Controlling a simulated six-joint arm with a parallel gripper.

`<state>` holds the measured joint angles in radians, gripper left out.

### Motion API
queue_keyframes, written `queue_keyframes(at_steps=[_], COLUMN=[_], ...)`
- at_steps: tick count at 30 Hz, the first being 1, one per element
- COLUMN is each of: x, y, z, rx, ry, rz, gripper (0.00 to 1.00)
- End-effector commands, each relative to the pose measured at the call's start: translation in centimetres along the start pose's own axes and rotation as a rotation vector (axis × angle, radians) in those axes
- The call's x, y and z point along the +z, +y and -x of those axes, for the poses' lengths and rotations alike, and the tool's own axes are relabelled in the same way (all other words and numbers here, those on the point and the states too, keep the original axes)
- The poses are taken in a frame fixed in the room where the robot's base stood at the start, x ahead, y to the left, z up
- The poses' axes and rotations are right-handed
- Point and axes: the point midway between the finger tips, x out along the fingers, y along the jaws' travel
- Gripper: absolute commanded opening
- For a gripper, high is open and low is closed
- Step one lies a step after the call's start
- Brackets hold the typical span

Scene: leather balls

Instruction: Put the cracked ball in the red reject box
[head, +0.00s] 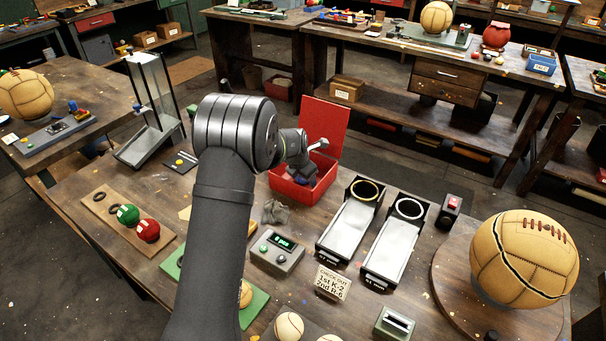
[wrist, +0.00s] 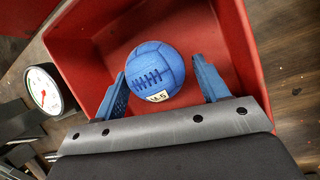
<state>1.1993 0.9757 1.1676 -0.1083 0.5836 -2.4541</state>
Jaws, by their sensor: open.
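The red reject box (head: 288,190) stands open at the back middle of the bench, its red lid (head: 325,128) raised behind it. In the wrist view, a blue ball (wrist: 156,68) with dark lacing and a small white label lies inside the box (wrist: 242,40). My gripper (wrist: 160,72) is over the box, its two blue fingers apart on either side of the ball, with a visible gap on the right. No crack shows on the visible side of the ball. In the head view my arm hides part of the box, and the ball cannot be made out.
Two metal chutes with rings (head: 348,225) (head: 394,240) stand right of the box. A large tan ball (head: 524,258) with a dark line across it sits on a round board at the right. Green (head: 128,214) and red (head: 148,231) balls rest on a wooden strip at the left.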

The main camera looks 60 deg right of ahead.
Motion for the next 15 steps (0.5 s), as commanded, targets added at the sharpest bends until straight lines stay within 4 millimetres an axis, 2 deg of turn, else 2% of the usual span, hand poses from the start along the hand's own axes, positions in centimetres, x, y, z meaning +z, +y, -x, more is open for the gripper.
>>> queue_keyframes(at_steps=[1,9,15], x=[0.2,0.3,0.3], y=[0.2,0.4,0.4], z=[1.2,6.8,9.9], rx=[0.005,0.009,0.010], ry=[-0.006,-0.010,-0.010], rz=[0.000,0.002,0.003], gripper=[0.67,0.67,0.67])
